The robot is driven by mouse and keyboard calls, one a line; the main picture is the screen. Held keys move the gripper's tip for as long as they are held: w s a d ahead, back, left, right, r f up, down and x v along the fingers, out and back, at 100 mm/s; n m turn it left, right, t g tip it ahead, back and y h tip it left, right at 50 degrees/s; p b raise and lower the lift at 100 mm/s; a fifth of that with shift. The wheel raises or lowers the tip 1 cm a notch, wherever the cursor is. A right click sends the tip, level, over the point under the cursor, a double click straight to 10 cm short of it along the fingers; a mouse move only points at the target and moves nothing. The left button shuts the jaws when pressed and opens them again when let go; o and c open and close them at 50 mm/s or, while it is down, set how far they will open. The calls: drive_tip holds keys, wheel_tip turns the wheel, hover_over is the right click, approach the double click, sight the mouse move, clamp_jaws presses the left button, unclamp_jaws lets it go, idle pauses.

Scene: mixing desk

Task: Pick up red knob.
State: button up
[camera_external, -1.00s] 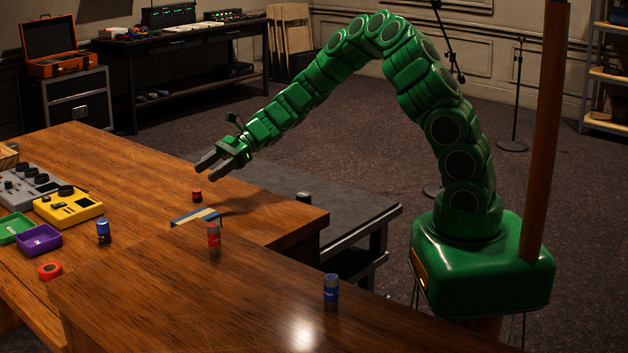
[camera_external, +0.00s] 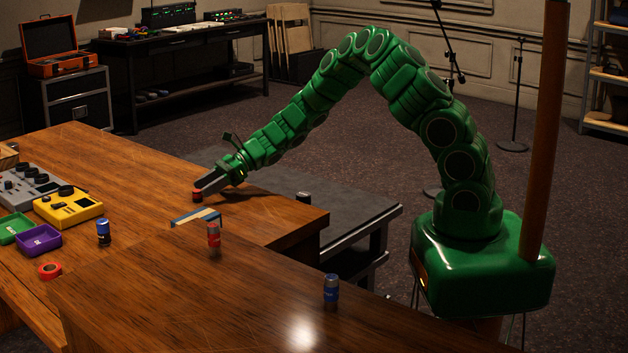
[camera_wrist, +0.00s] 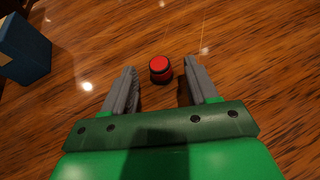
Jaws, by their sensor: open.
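The red knob (camera_wrist: 160,68) is a short round piece with a dark lower rim. It stands on the wooden desk, just ahead of and between the fingertips in the wrist view. In the external view the red knob (camera_external: 196,195) shows at the tip of the gripper, partly covered by a finger. My gripper (camera_wrist: 160,78) is open and empty, with one grey finger on each side of the knob's near edge. In the external view my gripper (camera_external: 207,185) is low over the desk. I cannot tell whether a finger touches the knob.
A blue and tan block (camera_external: 196,217) lies near the gripper and shows at the left of the wrist view (camera_wrist: 24,48). A red cylinder (camera_external: 214,237) and a blue one (camera_external: 103,232) stand nearer the camera. A yellow device (camera_external: 68,207) and purple tray (camera_external: 40,240) are at left.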

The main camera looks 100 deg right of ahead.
sight(197, 191)
drive_tip(key=shift+x, duration=1.85)
drive_tip(key=c, duration=1)
